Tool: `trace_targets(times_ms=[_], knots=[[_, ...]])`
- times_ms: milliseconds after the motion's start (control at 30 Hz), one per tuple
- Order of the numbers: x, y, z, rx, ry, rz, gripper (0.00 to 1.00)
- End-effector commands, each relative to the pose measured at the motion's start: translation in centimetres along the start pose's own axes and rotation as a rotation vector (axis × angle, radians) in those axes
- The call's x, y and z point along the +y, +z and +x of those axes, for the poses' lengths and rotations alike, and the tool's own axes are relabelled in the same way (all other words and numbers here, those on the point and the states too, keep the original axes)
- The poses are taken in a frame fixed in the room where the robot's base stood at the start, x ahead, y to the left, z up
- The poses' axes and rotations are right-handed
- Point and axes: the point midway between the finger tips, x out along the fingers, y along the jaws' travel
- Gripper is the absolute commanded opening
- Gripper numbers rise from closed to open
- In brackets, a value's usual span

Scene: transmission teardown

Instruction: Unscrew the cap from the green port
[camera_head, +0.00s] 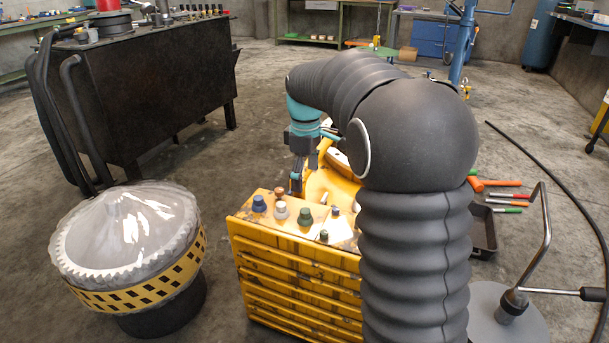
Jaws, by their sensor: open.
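The yellow ribbed transmission housing (300,275) stands on the floor in the middle of the view. Its pale top plate carries a row of caps: a blue one (259,204), a whitish one (281,211) and a dark green one (305,216). A brown cap (279,192) sits behind them. A small grey-green fitting (324,236) stands nearer the front edge. My gripper (296,188) points down over the back of the top plate, behind the green cap and apart from it. It is open; the fingertips are small here, and I see nothing held.
A lidded drum with a yellow-black band (135,290) stands to the left. A dark metal tank (150,95) is behind it. Orange, red and green-handled tools (500,196) and a black tray (484,232) lie right of my arm. A bent metal stand (545,250) is at the right.

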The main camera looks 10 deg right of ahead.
Motion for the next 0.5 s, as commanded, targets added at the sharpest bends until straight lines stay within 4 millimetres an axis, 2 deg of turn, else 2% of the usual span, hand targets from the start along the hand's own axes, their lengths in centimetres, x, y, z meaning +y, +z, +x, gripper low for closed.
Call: trace_targets(times_ms=[267, 500], knots=[[0.0, 0.0, 1.9, 0.000, 0.000, 0.000, 0.92], [0.0, 0.0, 5.0, 0.000, 0.000, -0.001, 0.92]])
